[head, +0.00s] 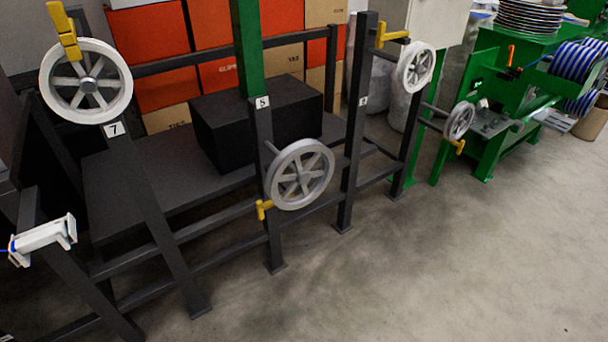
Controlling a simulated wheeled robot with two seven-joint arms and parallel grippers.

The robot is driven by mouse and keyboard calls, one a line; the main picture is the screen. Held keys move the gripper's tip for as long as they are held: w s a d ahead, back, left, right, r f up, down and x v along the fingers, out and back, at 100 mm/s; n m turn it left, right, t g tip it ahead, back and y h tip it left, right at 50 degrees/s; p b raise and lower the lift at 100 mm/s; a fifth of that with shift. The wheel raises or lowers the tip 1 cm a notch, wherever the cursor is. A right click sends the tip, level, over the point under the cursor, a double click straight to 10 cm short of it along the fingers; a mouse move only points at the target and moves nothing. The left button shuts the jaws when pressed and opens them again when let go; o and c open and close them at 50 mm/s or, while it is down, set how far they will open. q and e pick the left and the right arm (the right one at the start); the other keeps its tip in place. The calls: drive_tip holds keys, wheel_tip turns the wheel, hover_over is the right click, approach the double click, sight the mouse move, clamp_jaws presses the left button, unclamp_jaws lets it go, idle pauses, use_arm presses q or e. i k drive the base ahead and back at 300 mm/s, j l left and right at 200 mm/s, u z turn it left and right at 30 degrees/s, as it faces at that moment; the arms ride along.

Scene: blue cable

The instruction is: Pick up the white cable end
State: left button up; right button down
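A white piece (42,240), which looks like the white cable end, is at the far left edge of the head view. It is long and blocky, with short prongs at its right end, and it tilts up to the right. A short bit of blue cable (6,249) shows at its left end and runs out of the picture. The white piece is in front of a dark frame post; I cannot tell whether it rests on the frame. Neither of my grippers can be made out in this view.
A dark metal frame (160,235) with grey handwheels (300,174) and yellow handles fills the left and middle. A black box (255,120) sits on its shelf. Green machinery (505,95) with striped spools stands at the right back. Bare concrete floor (440,270) is clear at front right.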

sight(27, 244)
drive_tip(key=u, duration=1.55)
drive_tip(key=j, duration=1.5)
